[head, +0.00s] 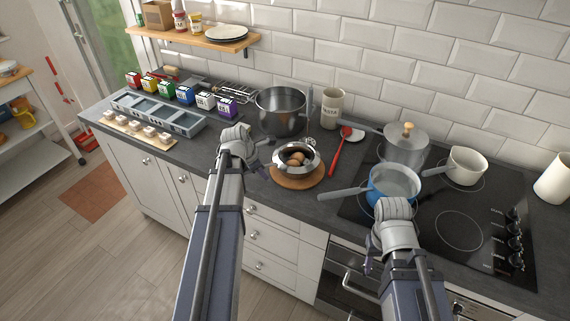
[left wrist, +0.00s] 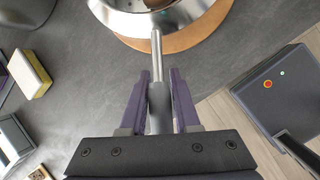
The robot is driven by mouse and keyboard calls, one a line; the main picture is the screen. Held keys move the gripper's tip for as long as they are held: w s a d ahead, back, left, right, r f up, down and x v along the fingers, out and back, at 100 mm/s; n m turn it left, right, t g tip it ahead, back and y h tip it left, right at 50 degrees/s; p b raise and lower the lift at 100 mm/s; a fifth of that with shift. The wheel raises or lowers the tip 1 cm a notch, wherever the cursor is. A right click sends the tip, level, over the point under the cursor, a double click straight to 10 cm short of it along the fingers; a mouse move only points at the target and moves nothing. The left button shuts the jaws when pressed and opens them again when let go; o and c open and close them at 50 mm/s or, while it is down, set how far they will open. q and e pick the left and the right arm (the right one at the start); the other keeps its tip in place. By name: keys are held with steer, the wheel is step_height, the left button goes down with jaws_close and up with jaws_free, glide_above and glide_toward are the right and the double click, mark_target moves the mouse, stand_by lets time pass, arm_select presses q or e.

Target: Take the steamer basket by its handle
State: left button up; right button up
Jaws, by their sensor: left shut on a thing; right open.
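The steamer basket (head: 281,159) is a shiny metal bowl with brown eggs in it, standing on a round wooden board (head: 297,182). In the left wrist view the basket's rim (left wrist: 125,20) is at the top, and its thin handle (left wrist: 156,48) runs down between my fingers. My left gripper (head: 259,160) is at the basket's left side, shut on the handle; its fingers also show in the left wrist view (left wrist: 159,80). My right gripper (head: 393,208) is open, in front of the blue pan; its fingertips are hard to make out.
A blue pan (head: 378,190) with a grey handle, a lidded pot (head: 406,148) and a cream saucepan (head: 467,166) stand on the hob. A large steel pot (head: 282,112) is behind the basket. A red spoon (head: 338,155) lies to its right. A divided tray (head: 160,117) is at the left.

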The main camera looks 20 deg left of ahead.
arm_select(q)
jaws_close()
stand_by(0.8)
